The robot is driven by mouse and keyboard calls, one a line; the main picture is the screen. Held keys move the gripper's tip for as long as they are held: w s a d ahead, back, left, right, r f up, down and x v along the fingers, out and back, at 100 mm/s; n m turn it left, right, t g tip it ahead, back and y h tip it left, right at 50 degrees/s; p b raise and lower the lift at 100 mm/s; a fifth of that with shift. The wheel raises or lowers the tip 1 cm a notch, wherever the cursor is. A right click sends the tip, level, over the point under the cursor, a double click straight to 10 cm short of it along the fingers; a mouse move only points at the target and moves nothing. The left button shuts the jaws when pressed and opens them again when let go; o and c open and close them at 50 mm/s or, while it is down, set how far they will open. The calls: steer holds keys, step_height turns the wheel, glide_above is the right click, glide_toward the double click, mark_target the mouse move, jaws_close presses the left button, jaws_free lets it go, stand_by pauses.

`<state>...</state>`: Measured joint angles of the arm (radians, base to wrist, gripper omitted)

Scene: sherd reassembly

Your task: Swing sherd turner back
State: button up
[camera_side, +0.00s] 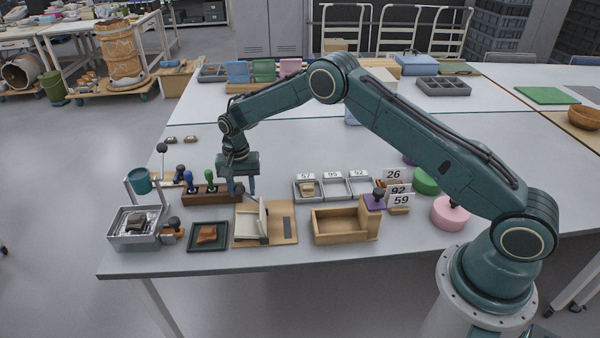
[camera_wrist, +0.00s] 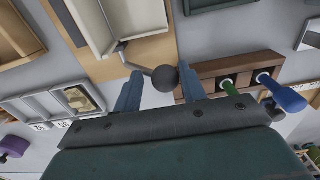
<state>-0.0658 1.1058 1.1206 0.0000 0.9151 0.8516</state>
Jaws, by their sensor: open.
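The sherd turner (camera_side: 284,228) is a wooden board with pale hinged plates near the table's front edge. One plate stands raised and tilted in the side view. In the wrist view the turner (camera_wrist: 150,52) is at the top, with its pale trough-like plates (camera_wrist: 92,22) and a thin lever ending in a dark ball knob (camera_wrist: 165,79). My gripper (camera_side: 239,192) is low behind the turner, pointing down. In the wrist view my gripper (camera_wrist: 161,74) is open, with the knob between its fingertips and visible gaps at the sides. Whether a sherd lies in the turner is unclear.
A wooden rack (camera_side: 207,197) with green and blue handled tools stands close left of my gripper. A dark tray (camera_side: 220,246) with a brown sherd and a metal bin (camera_side: 150,243) are farther left. Numbered trays (camera_side: 310,197) and a wooden box (camera_side: 325,238) are right.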

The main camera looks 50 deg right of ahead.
steer(key=shift+w+a+f, duration=0.35)
steer(key=shift+a+f, duration=0.05)
steer(key=shift+f, duration=0.15)
steer(key=shift+w+a+f, duration=0.2)
steer(key=shift+a+f, duration=0.1)
steer(key=shift+f, duration=0.35)
steer(key=shift+w+a+r, duration=0.1)
steer(key=shift+a+r, duration=0.05)
steer(key=shift+r, duration=2.65)
steer(key=shift+d+r, duration=0.2)
